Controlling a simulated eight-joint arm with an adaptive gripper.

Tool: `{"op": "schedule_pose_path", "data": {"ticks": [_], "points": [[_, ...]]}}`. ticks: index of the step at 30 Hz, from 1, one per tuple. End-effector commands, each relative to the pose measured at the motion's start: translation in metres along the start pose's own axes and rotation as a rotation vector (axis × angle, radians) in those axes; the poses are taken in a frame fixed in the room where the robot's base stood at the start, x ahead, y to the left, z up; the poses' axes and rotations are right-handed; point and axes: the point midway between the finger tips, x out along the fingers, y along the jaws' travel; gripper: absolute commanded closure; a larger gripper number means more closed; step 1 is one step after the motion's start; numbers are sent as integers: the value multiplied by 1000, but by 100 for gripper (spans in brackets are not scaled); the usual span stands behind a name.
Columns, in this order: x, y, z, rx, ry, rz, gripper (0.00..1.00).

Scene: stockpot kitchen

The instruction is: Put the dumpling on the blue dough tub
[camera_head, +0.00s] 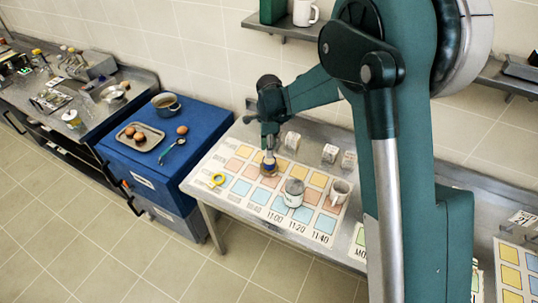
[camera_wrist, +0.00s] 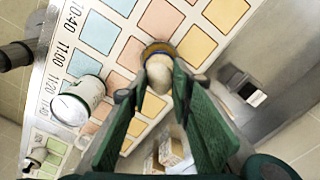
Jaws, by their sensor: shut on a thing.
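My gripper (camera_head: 268,153) is low over the coloured chart on the steel table. In the wrist view my gripper (camera_wrist: 160,85) has its fingers closed around a pale, rounded thing, which looks like the dumpling (camera_wrist: 157,76). A round edge in tan and dark blue shows at its far side. I cannot tell whether it touches the chart. The blue dough tub (camera_head: 122,160) stands left of the table, with a flat blue top. On that top are a tray (camera_head: 150,144) with brown round things, a loose brown round thing (camera_head: 182,130), a spoon (camera_head: 172,150) and a pot (camera_head: 166,104).
A can (camera_head: 293,192), a mug (camera_head: 339,191) and a yellow ring (camera_head: 217,179) stand or lie on the chart (camera_head: 243,208). Small boxes (camera_head: 330,153) stand behind it. A shelf hangs above. The tub's front right top is bare.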

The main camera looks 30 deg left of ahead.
Motion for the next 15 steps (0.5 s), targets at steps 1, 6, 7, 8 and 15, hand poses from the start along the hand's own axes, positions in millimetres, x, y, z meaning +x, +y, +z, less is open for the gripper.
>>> {"op": "schedule_pose_path", "data": {"ticks": [1,6,7,8,15], "points": [[3,0,0,0,0,0,87],[19,0,0,0,0,0,87],[22,0,0,0,0,0,87],[25,0,0,0,0,0,87],[36,0,0,0,0,0,87]]}}
